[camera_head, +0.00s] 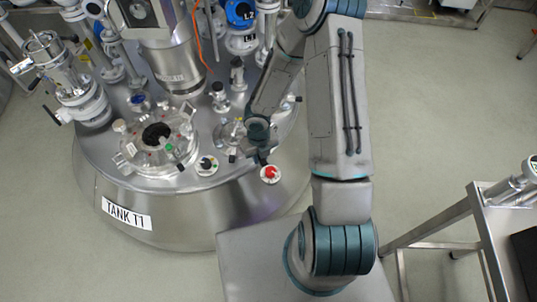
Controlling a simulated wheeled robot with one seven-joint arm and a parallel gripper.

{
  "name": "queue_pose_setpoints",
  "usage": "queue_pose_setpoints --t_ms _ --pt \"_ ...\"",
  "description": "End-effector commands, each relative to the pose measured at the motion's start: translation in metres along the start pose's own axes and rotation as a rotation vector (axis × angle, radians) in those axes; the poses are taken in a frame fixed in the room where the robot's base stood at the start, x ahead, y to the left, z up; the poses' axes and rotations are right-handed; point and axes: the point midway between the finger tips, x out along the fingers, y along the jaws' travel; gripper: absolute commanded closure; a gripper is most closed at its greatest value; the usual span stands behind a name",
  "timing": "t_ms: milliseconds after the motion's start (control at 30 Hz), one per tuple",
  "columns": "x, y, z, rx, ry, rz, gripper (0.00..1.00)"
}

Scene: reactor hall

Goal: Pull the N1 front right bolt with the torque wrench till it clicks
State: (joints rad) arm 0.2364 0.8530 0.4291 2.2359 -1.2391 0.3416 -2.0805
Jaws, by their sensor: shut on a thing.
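My gripper (261,153) is at the right front part of the tank top, seen small from above and partly covered by my own wrist. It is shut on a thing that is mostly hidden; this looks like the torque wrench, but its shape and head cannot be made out. Just left of my gripper stands a small metal flanged nozzle (232,131), which may be N1; no label on it is readable. Its individual bolts are too small to tell apart. I cannot tell whether the wrench sits on a bolt.
A large motor housing (175,62) and pipes stand behind. A metal cart (487,222) is at right; floor between is open.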

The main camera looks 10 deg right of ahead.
Motion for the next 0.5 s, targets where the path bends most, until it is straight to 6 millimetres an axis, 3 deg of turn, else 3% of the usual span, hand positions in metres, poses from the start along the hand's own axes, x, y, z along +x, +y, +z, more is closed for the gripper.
queue_pose_setpoints --t_ms 200,500 --pt "0.002 0.028 0.005 0.234 -0.005 0.004 1.0" --pt "0.0 0.047 0.012 0.437 -0.004 0.006 1.0"
